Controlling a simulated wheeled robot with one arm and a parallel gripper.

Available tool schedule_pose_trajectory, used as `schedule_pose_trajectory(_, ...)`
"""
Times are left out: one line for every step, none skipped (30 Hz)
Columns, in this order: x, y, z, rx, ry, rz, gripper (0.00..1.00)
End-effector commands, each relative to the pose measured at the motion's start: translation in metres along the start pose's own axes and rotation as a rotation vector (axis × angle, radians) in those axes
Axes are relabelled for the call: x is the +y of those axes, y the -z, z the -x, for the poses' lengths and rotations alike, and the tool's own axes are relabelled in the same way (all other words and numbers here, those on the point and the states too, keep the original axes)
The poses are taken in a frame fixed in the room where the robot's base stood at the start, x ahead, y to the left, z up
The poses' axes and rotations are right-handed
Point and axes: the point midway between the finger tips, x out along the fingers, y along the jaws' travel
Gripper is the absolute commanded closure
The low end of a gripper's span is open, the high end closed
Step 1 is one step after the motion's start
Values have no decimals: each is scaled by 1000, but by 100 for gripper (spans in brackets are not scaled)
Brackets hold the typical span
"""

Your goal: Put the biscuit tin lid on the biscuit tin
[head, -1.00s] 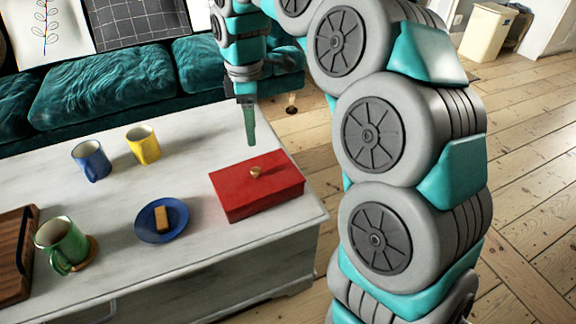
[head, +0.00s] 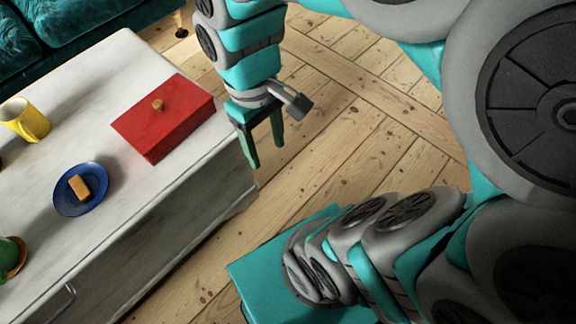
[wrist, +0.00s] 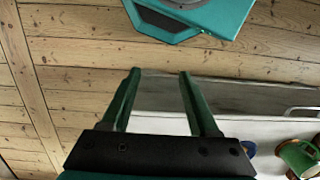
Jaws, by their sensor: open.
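The red biscuit tin (head: 182,134) stands on the pale table near its right end. The biscuit tin lid (head: 172,100), red with a small wooden knob, lies on top of the tin and covers it. No gap shows between them at this size. My gripper (head: 265,152) is to the right of the tin, beyond the table's end, pointing down over the floor. It is clear of the lid. In the wrist view my gripper (wrist: 160,75) has its two green fingers apart with nothing between them. The tin is not visible in the wrist view.
A blue plate (head: 64,202) with a biscuit (head: 79,188) and a yellow mug (head: 27,120) stand on the table (head: 110,225). A green mug (head: 10,262) is at the left edge. A teal sofa (head: 75,25) is behind. The floorboards (head: 340,125) right of the table are clear.

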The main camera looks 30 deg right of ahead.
Motion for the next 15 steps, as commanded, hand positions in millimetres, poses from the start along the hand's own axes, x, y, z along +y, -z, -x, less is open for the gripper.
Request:
schedule_pose_trajectory(1, -18, -10, -9, 3, -77, 39)
schedule_pose_trajectory(1, -25, -14, -10, 5, -118, 39)
schedule_pose_trajectory(1, -32, -19, -12, 8, -165, 39)
schedule_pose_trajectory(0, -37, -23, -16, 10, -195, 39)
schedule_pose_trajectory(0, -42, -26, -19, 12, -219, 39)
schedule_pose_trajectory(0, -46, -29, -22, 13, -245, 39)
schedule_pose_trajectory(0, -49, -31, -23, 14, -259, 39)
schedule_pose_trajectory(-1, -50, -32, -23, 15, -269, 39)
schedule_pose_trajectory(-1, -51, -33, -23, 16, -279, 39)
schedule_pose_trajectory(-1, -52, -33, -23, 16, -282, 39)
schedule_pose_trajectory(-1, -52, -33, -24, 16, -284, 39)
schedule_pose_trajectory(-1, -52, -33, -24, 16, -283, 39)
schedule_pose_trajectory(-1, -52, -33, -24, 16, -283, 39)
schedule_pose_trajectory(-1, -52, -33, -24, 16, -282, 39)
schedule_pose_trajectory(-1, -52, -33, -24, 16, -281, 39)
